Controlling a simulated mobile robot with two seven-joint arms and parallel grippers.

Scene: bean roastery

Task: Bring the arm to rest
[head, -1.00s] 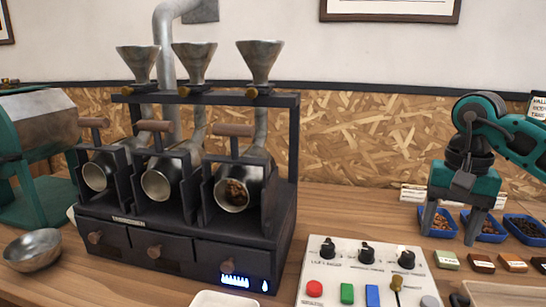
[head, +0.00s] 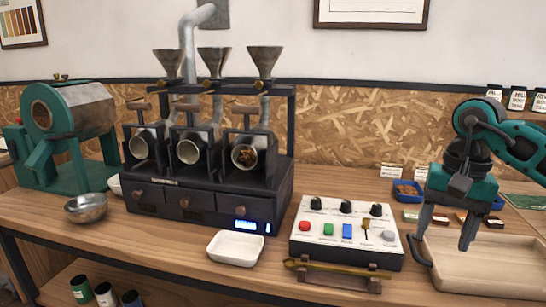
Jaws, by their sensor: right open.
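My right gripper (head: 445,238) hangs at the right side of the head view, fingers pointing down and spread apart. It is open, with nothing between its fingers. It is in front of a blue tray of beans (head: 407,192) and over the back left part of a wooden tray (head: 490,265). My right arm (head: 500,135) comes in from the right edge. My left gripper is not in view.
A three-barrel sample roaster (head: 200,170) stands at the middle left, with a control box (head: 346,232) to its right. A white dish (head: 236,247), a metal bowl (head: 86,208) and a spoon on a rest (head: 335,270) lie along the front. A green machine (head: 70,135) stands at left.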

